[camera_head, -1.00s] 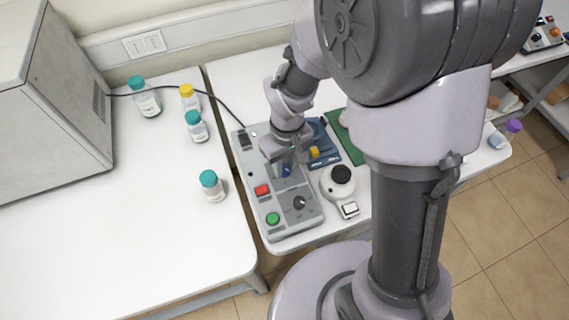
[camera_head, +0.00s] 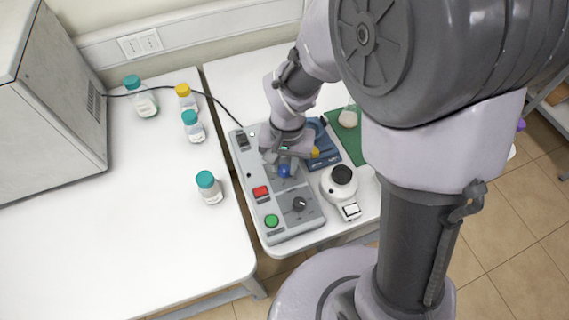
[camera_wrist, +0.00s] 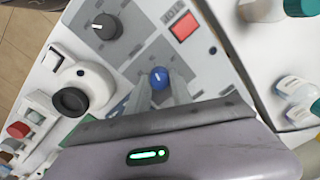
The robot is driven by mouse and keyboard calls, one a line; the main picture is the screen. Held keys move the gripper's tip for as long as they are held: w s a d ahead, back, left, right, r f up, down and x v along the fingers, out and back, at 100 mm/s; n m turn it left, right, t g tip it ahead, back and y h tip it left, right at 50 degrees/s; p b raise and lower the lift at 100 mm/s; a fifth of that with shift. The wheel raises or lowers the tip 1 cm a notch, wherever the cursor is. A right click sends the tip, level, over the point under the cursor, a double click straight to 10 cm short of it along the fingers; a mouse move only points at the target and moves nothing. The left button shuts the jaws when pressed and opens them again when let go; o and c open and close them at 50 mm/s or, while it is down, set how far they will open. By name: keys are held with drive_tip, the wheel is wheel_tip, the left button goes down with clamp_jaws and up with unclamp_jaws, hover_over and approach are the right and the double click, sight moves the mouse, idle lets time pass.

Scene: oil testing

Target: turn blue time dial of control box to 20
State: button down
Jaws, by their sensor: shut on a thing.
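The grey control box (camera_head: 283,234) stands on the right-hand table. Its blue time dial (camera_head: 284,171) shows just below my gripper (camera_head: 285,164). In the wrist view the blue dial (camera_wrist: 159,77) has a pale pointer mark and sits between the tips of my two fingers (camera_wrist: 161,88). My gripper is shut on the dial, reaching down from above. The scale around the dial is partly hidden by the fingers and too small to read. A black dial (camera_head: 299,204), a red rectangular part (camera_head: 260,192) and a green button (camera_head: 271,221) are on the same panel.
A white device with a black round top (camera_head: 342,175) stands close right of the box. A blue device (camera_head: 325,150) and a green mat (camera_head: 350,142) lie behind it. Several capped bottles, one with a teal cap (camera_head: 206,180), stand on the left table. A black cable (camera_head: 205,93) runs behind.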

sight(287, 168)
idle(0.4)
drive_tip(key=c, duration=1.1)
unclamp_jaws()
drive_tip(key=shift+c, duration=0.2)
wheel_tip(287, 168, up, 18)
drive_tip(key=p, duration=0.6)
drive_tip(key=shift+d+f, duration=0.25)
drive_tip(key=shift+d, duration=0.1)
drive_tip(key=shift+s, duration=0.1)
